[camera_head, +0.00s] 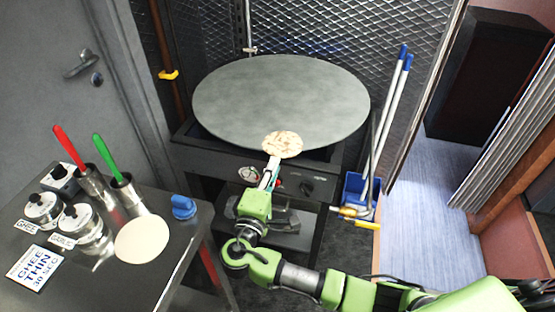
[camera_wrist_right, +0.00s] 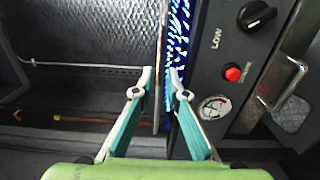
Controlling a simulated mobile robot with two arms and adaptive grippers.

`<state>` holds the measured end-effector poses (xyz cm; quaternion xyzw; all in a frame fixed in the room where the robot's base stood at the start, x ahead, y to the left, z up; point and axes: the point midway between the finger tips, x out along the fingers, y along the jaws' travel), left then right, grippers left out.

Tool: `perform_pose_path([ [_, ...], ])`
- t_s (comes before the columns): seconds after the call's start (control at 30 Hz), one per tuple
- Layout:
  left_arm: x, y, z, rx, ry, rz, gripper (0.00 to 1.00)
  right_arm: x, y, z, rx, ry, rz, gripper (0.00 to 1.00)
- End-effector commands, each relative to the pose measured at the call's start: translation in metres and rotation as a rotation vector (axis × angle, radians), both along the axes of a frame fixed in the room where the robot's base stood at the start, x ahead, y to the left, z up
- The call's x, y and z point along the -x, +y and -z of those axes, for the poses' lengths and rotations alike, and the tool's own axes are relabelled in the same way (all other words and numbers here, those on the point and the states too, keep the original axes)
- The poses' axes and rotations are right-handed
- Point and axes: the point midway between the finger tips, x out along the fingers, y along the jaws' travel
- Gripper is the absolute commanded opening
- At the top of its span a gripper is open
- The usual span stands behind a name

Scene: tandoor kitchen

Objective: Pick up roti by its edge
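The roti (camera_head: 283,144), round and browned in spots, lies at the front edge of the large round grey griddle (camera_head: 280,95) and seems to overhang its rim. My right gripper (camera_head: 272,166) reaches up to the roti's near edge in the head view. In the right wrist view the two fingers of my right gripper (camera_wrist_right: 160,75) stand apart. A thin edge runs between them, seen side-on; I cannot tell how much of it is roti and how much griddle. No firm contact shows. My left gripper is not in view.
Blue flames (camera_wrist_right: 179,40) burn under the griddle, beside the stove panel with a knob (camera_wrist_right: 257,16) and red button. A steel counter at left holds a pale disc (camera_head: 142,239), ghee and garlic pots, and red- and green-handled tools. Blue-handled poles (camera_head: 385,125) stand right of the stove.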

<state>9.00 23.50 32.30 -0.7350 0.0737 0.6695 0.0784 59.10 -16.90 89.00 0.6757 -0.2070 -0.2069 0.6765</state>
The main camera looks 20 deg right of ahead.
Motion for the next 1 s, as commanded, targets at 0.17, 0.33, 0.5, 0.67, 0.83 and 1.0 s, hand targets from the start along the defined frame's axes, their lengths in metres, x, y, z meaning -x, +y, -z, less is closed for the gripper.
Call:
perform_pose_path([
  [0.17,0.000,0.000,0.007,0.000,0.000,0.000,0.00,-0.018,-0.012,0.001,-0.001,-0.001,0.002,0.14],
  [0.33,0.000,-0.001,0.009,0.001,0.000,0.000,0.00,-0.027,-0.018,0.001,-0.001,0.000,0.001,0.14],
  [0.5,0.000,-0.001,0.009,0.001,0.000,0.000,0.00,-0.030,-0.020,0.000,-0.001,0.000,0.000,0.14],
  [0.67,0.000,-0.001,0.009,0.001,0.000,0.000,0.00,-0.030,-0.020,0.000,-0.001,0.000,0.000,0.14],
  [0.83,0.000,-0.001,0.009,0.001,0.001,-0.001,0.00,-0.030,-0.020,0.000,-0.001,0.000,0.000,0.00],
  [1.0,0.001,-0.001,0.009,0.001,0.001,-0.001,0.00,-0.030,-0.020,-0.001,-0.001,0.000,0.000,0.00],
])
